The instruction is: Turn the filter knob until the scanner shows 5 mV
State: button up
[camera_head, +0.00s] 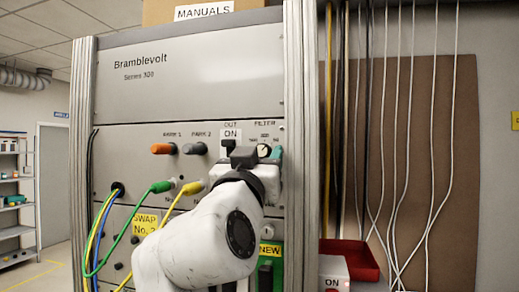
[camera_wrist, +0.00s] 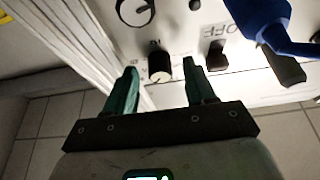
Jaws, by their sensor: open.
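The filter knob (camera_head: 264,151) sits under the FILTER label at the upper right of the rack's lower panel, partly hidden by my gripper. In the wrist view a black knob (camera_wrist: 160,66) with a pale pointer mark stands between the tips of my green fingers. My gripper (camera_wrist: 158,78) is open, with one finger on each side of this knob. A gap shows on both sides. I cannot make out a scanner reading in either view.
A black switch (camera_wrist: 216,55) beside an OFF label and a blue part (camera_wrist: 262,20) are close to the right finger. The rack's ribbed rail (camera_head: 301,120) is close on the right. Green and yellow plugged cables (camera_head: 160,187) hang at left.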

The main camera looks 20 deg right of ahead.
jog(key=shift+w+d, duration=0.1)
jog(key=shift+c, duration=0.2)
grip_shut()
jog(key=shift+f+b, duration=0.15)
jog(key=shift+b, duration=0.35)
jog(key=m+g+h+b, duration=0.1)
jog(key=m+b, duration=0.1)
jog(key=m, duration=0.1)
jog(key=m+g+h+b, duration=0.1)
jog(key=m+b, duration=0.2)
jog(key=m+g+h+b, duration=0.1)
jog(key=m+b, duration=0.2)
jog(key=shift+w+a+g, duration=0.15)
jog(key=shift+a+g, duration=0.1)
jog(key=shift+g, duration=0.05)
jog(key=shift+w+a+r+m+g+h+b, duration=0.15)
jog(key=shift+m+g, duration=0.25)
jog(key=shift+m, duration=0.5)
jog(key=shift+s+d+r+m+g+h+b, duration=0.15)
jog(key=shift+m+g, duration=0.25)
jog(key=shift+m, duration=0.5)
jog(key=shift+w+a, duration=0.1)
